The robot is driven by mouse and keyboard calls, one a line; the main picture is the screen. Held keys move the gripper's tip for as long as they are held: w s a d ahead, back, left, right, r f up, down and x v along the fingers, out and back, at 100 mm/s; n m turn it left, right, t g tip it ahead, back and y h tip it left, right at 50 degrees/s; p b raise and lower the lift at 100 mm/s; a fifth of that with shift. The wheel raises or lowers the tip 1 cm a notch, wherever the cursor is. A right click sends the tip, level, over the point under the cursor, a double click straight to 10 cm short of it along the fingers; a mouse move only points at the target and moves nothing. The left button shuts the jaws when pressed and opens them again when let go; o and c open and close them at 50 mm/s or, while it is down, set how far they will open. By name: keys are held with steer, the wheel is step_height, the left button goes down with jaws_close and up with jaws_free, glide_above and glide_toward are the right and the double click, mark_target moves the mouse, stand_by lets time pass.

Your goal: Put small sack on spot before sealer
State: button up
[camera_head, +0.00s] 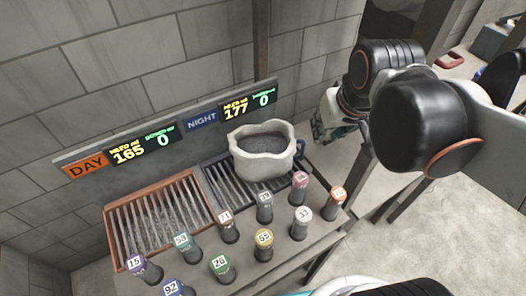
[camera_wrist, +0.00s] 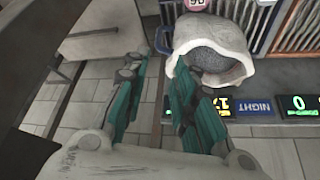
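A small pale sack (camera_head: 263,164), open at the top with grey grains inside, stands on a dark slatted tray (camera_head: 222,190) below the NIGHT sign. My gripper (camera_head: 326,128) is in the air to the right of the sack, partly hidden by my arm.
A reddish slatted tray (camera_head: 116,222) lies under the DAY sign (camera_head: 86,165). Several numbered pegs with coloured caps, such as a yellow one (camera_head: 264,240), stand along the front of the bench. A tiled wall rises behind. Floor (camera_head: 470,215) is clear at the right.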

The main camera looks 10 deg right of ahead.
steer(key=w, duration=0.1)
steer(key=g+p, duration=0.1)
steer(key=g, duration=0.4)
glide_above(302, 151)
steer(key=f, duration=0.7)
steer(key=shift+w+d+f, duration=0.25)
steer(key=shift+w+f, duration=0.05)
steer(key=shift+f, duration=0.05)
step_height(302, 151, down, 14)
steer(key=b, duration=0.4)
steer(key=shift+w+f, duration=0.1)
jaws_close()
